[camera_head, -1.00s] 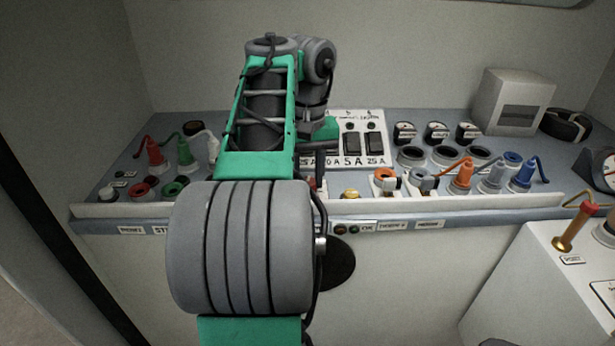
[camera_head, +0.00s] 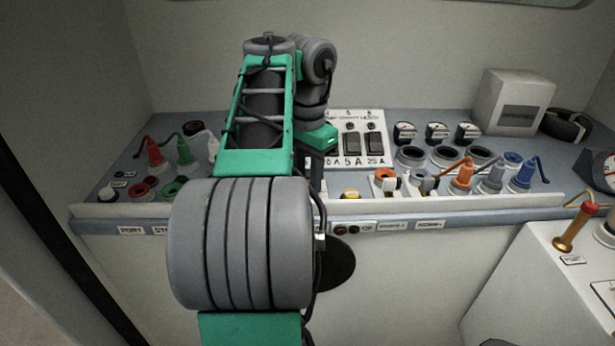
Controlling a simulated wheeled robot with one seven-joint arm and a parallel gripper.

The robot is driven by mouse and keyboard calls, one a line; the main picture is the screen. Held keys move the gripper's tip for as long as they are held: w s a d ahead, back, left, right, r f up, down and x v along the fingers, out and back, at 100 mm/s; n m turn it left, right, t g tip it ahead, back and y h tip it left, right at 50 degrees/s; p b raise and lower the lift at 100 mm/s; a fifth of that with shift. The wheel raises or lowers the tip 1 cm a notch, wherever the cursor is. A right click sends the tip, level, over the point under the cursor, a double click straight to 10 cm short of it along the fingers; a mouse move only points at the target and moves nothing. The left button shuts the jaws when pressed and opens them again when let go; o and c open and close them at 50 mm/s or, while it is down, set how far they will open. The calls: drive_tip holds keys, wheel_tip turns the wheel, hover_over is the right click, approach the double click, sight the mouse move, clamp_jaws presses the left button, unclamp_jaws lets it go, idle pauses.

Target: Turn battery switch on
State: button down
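No switch can be made out as the battery switch from its label; part of the panel is hidden behind my arm. Black rocker switches (camera_head: 374,144) stand on a white plate marked with amp ratings, right of my wrist. Small black-and-white dials or knobs (camera_head: 437,131) sit further right. My gripper (camera_head: 315,172) is a dark shape under the green wrist, pointing down at the panel just left of the rocker plate. Its fingertips are mostly hidden by my arm, so its opening and any contact do not show.
The grey console (camera_head: 400,184) has a raised front lip. Red, green and white plugs (camera_head: 155,152) stand at left. Orange, grey and blue plugs (camera_head: 463,174) with bent leads stand at right. A white box (camera_head: 512,100) stands behind. A red-topped brass lever (camera_head: 576,225) rises at lower right.

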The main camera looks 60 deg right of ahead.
drive_tip(key=shift+m, duration=2.2)
drive_tip(key=c, duration=1)
unclamp_jaws()
wheel_tip(320, 180, up, 8)
drive_tip(key=p, duration=0.7)
drive_tip(key=shift+f, duration=0.1)
